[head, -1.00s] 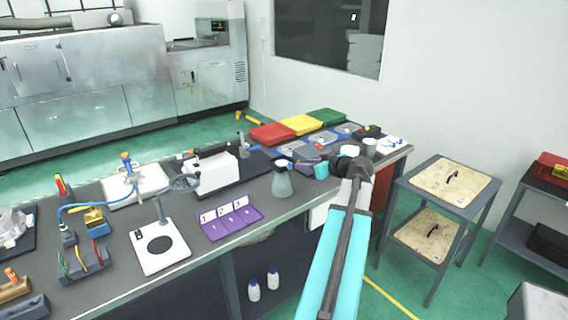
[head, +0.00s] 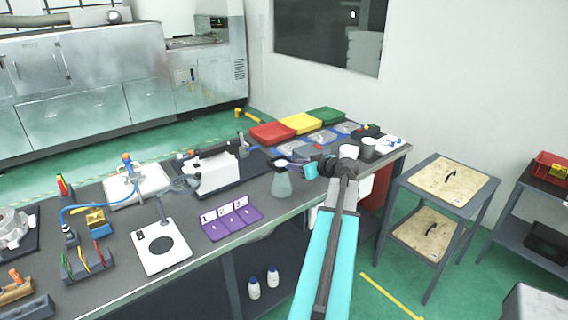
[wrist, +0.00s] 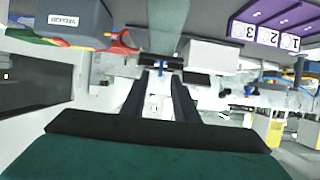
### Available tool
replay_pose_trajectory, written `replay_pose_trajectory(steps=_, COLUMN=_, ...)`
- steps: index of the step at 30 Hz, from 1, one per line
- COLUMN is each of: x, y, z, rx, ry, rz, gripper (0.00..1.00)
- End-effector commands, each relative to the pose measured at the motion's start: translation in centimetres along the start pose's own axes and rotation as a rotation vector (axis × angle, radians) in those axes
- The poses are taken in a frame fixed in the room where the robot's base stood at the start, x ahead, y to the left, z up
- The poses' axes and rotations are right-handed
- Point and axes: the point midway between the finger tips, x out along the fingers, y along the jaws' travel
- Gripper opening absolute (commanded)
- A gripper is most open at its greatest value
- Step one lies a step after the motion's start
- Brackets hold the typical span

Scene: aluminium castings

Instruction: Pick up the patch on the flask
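The flask (head: 281,185) is a grey-green cone-shaped vessel standing upright near the front edge of the bench. A dark patch (head: 281,163) appears to lie over its mouth; it is small and partly blurred. My gripper (head: 294,164) is just right of the flask top, pointing left towards it. In the wrist view, which is upside down, the flask (wrist: 166,22) is at the top centre, with a dark band at its mouth. My fingers (wrist: 161,72) are apart, their tips close to this band. I cannot tell whether they touch it.
A purple numbered tray (head: 231,218) lies left of the flask, and a white stand with a ring (head: 160,243) beyond it. A white-and-black instrument (head: 215,172) stands behind. Red, yellow and green trays lie at the back.

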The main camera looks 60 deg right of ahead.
Motion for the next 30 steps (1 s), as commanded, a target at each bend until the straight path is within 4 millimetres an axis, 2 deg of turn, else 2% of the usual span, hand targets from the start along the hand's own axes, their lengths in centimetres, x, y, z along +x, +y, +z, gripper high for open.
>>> replay_pose_trajectory(steps=4, x=1.7, y=0.1, z=-0.3, rx=0.000, ry=0.000, rz=-0.002, gripper=0.27)
replay_pose_trajectory(steps=8, x=2.5, y=0.0, z=-0.1, rx=0.000, ry=0.000, rz=-0.002, gripper=0.27)
replay_pose_trajectory(steps=25, x=2.7, y=-0.1, z=0.0, rx=-0.001, ry=0.000, rz=-0.001, gripper=0.27)
replay_pose_trajectory(steps=26, x=2.7, y=-0.1, z=0.0, rx=-0.001, ry=0.000, rz=-0.001, gripper=0.26)
replay_pose_trajectory(steps=30, x=2.7, y=-0.1, z=-0.1, rx=-0.001, ry=0.000, rz=-0.001, gripper=0.02)
